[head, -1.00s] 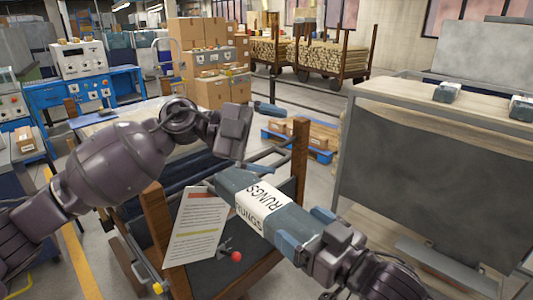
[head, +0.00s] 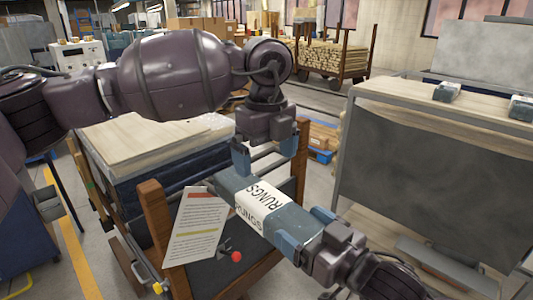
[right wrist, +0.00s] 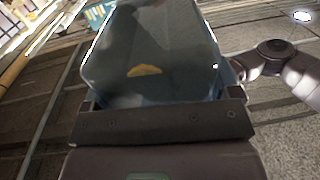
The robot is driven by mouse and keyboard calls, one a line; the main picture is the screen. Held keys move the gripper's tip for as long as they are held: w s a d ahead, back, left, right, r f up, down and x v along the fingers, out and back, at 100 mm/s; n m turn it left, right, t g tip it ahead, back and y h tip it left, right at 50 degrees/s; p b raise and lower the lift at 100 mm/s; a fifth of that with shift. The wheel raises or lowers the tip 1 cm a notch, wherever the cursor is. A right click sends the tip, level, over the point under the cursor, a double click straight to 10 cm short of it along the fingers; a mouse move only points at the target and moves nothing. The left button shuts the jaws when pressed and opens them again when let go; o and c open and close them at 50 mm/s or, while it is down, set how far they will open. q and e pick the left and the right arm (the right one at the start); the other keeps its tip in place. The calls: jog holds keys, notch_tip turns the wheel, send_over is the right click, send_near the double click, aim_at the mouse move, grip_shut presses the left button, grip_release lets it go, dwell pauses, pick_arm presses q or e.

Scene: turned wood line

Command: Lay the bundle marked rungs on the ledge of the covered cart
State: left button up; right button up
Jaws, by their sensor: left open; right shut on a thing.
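The bundle marked RUNGS (head: 262,207) is a blue-grey wrapped block with a white label. My right gripper (head: 305,230) is shut on its near right end and holds it tilted in front of a wooden-posted cart. The bundle also fills the upper middle of the right wrist view (right wrist: 150,60). My left gripper (head: 265,158) is open, just above the bundle's far left end; I cannot tell whether it touches. A cart or rack at the right has a dark grey cover (head: 420,160) over its side and a pale wooden ledge (head: 400,93) on top.
Two small wrapped bundles (head: 447,92) lie on that ledge; its near left stretch is bare. The wooden-posted cart (head: 155,225) carries boards (head: 150,140) and a hanging notice sheet (head: 196,225). A red knob (head: 236,256) sticks out of its front. A loaded cart (head: 330,55) stands behind.

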aim_at(266, 196)
pick_arm(q)
notch_tip(266, 196, down, 12)
jog(key=shift+r, duration=0.1)
pick_arm(e)
jog(key=shift+r, duration=0.1)
dwell(0.4)
pick_arm(q)
jog(key=shift+c, duration=0.3)
jog(key=c, duration=1)
pick_arm(e)
jog(key=shift+s, duration=0.1)
pick_arm(q)
jog(key=shift+c, duration=0.3)
pick_arm(e)
jog(key=o, duration=1)
jog(key=shift+a, duration=0.1)
jog(key=shift+c, duration=0.2)
jog(key=shift+o, duration=0.8)
